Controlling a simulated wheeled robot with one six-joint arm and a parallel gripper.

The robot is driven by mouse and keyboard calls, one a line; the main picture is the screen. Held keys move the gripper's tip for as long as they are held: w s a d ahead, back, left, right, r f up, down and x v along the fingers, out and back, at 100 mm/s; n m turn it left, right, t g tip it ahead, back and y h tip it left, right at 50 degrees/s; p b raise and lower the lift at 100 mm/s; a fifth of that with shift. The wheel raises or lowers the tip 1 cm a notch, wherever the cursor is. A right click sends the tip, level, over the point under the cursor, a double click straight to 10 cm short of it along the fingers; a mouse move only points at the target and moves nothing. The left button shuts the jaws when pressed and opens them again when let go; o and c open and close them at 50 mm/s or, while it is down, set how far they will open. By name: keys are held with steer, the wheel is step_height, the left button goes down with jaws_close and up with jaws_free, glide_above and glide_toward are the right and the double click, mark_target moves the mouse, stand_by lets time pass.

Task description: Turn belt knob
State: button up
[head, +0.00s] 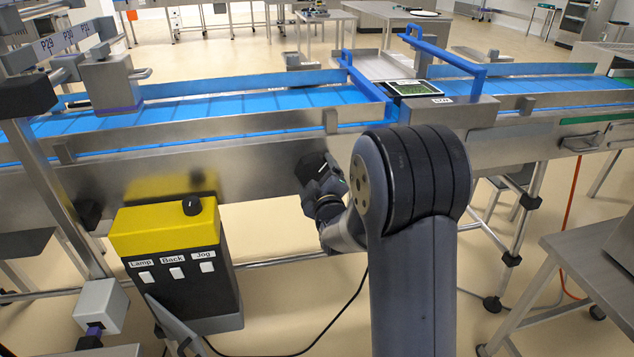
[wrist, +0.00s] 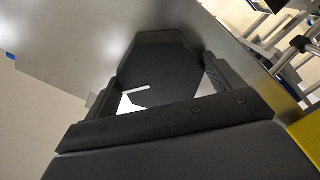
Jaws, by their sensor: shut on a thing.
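The belt knob (head: 309,167) is a large dark, many-sided knob on the front steel side of the conveyor. In the wrist view the knob (wrist: 158,62) fills the space between the two fingers and shows a short white line on its face. My gripper (head: 326,186) is at the knob in the head view, partly hidden behind my own arm. In the wrist view my gripper (wrist: 160,85) has one finger on each side of the knob and is shut on it.
A yellow-topped control box (head: 165,228) with a small black knob (head: 192,205) and labelled switches hangs at left. The blue belt (head: 240,105) runs above. A blue-framed sealer section (head: 385,70) stands over it. A steel table (head: 590,260) is at right.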

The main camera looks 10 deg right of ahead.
steer(key=m+b, duration=0.2)
steer(key=b, duration=0.1)
steer(key=shift+f+m, duration=0.3)
steer(key=m+b, duration=0.2)
steer(key=b, duration=0.1)
steer(key=shift+a+m, duration=0.1)
steer(key=shift+m, duration=0.2)
steer(key=shift+r+m+b, duration=0.2)
steer(key=shift+m+b, duration=1.2)
steer(key=shift+m, duration=0.2)
steer(key=shift+r, duration=0.1)
steer(key=o, duration=0.8)
steer(key=shift+c, duration=0.2)
steer(key=s, duration=1)
steer(key=shift+s, duration=0.4)
